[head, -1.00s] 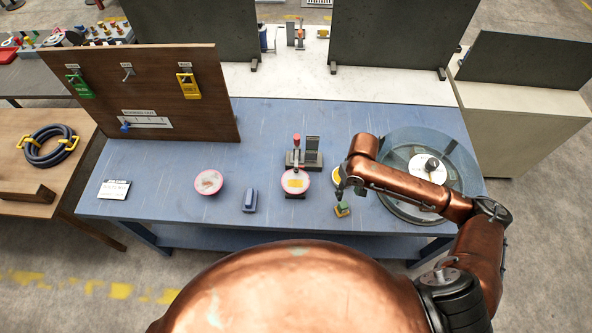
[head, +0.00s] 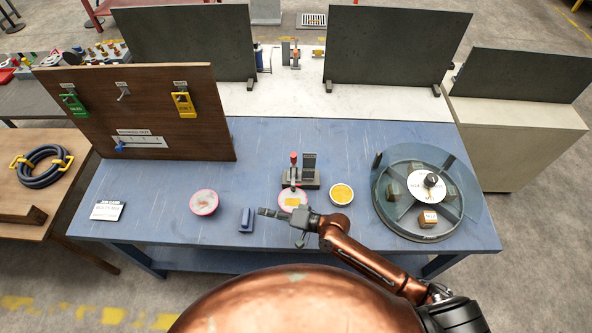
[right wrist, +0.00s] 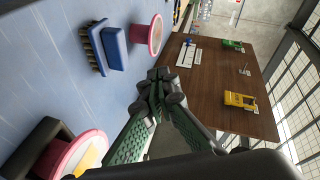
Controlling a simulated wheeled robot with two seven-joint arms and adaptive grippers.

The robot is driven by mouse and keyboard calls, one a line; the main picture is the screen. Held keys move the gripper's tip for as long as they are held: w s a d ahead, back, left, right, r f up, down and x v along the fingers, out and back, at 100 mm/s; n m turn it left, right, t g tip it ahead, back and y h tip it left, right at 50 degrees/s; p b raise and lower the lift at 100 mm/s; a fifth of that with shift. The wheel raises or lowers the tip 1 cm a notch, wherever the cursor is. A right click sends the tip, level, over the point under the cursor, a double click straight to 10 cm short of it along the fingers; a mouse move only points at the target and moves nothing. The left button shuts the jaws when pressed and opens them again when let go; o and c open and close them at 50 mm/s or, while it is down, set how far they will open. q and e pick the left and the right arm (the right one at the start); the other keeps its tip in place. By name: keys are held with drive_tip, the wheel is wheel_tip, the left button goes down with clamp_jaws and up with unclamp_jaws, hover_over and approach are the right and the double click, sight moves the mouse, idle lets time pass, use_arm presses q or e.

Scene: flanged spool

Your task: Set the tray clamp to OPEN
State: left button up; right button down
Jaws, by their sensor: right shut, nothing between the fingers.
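A fixture with an upright red-knobbed lever (head: 293,172) stands on the blue table behind a pink-rimmed dish (head: 291,199) holding something yellow. I cannot tell whether this is the tray clamp or read its setting. A slotted plate with a blue slider (head: 121,149) is on the brown board, the slider at the left end; its label is too small to read. The plate also shows in the right wrist view (right wrist: 188,54). My right gripper (head: 263,212) is shut and empty, above the table's front, near the blue brush (head: 246,220). It also shows in the right wrist view (right wrist: 160,92). My left gripper is out of view.
A round clear-walled turntable (head: 384,205) with several blocks stands at the right. A yellow-filled white dish (head: 341,194) and another pink-rimmed dish (head: 204,202) are on the table. The upright brown board (head: 200,110) carries green and yellow tags. The left middle of the table is clear.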

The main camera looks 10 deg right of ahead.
drive_tip(key=d+m+t+h+b, duration=0.1)
drive_tip(key=d+m+t+h, duration=1.2)
drive_tip(key=m, duration=0.2)
drive_tip(key=shift+s+r+h+b, duration=0.2)
drive_tip(key=shift+h+b, duration=0.1)
drive_tip(key=shift+b, duration=0.05)
drive_tip(key=p, duration=0.4)
approach(295, 161)
drive_tip(key=x, duration=0.6)
drive_tip(key=shift+w+a+r, duration=0.1)
drive_tip(key=shift+w+r, duration=0.1)
drive_tip(key=shift+w, duration=0.15)
drive_tip(key=shift+w, duration=0.1)
